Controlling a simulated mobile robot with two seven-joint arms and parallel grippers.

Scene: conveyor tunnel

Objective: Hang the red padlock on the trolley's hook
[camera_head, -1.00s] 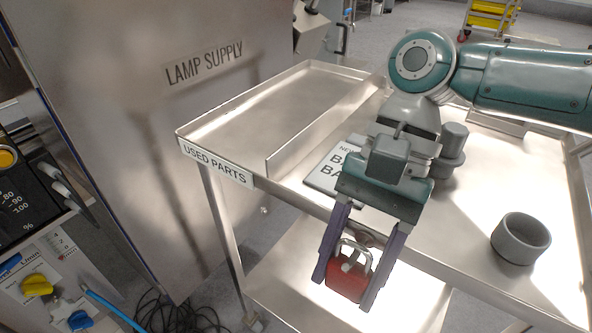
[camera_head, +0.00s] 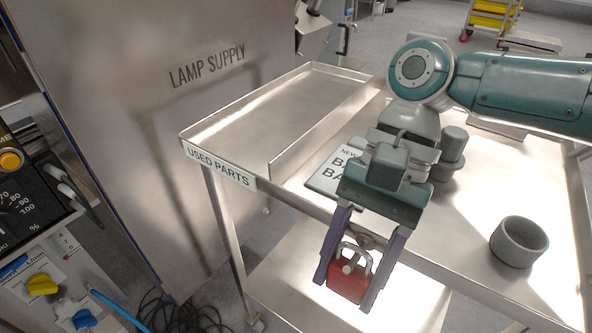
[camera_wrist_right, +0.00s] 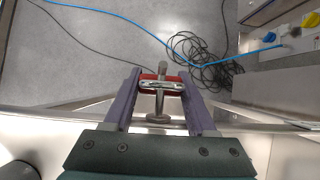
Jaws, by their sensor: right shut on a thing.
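The red padlock (camera_head: 348,286) has a silver shackle and hangs upright between the purple fingers of my right gripper (camera_head: 346,294), which is shut on it. It is just off the near edge of the steel trolley (camera_head: 275,190). The trolley's hook (camera_head: 349,268) is a grey metal peg on that edge, and its end shows within the shackle loop. In the right wrist view, the peg (camera_wrist_right: 160,100) runs out between the fingers, across the shackle and past the padlock (camera_wrist_right: 147,77). Whether the shackle rests on the peg is hard to tell. My left gripper is out of view.
On the trolley top are a grey cup (camera_head: 519,241), a partly hidden sign (camera_head: 330,176) and a walled "USED PARTS" tray (camera_head: 290,100). A "LAMP SUPPLY" cabinet (camera_head: 190,130) stands left. A control panel (camera_head: 30,230) is at far left. Black cables (camera_head: 180,315) lie on the floor.

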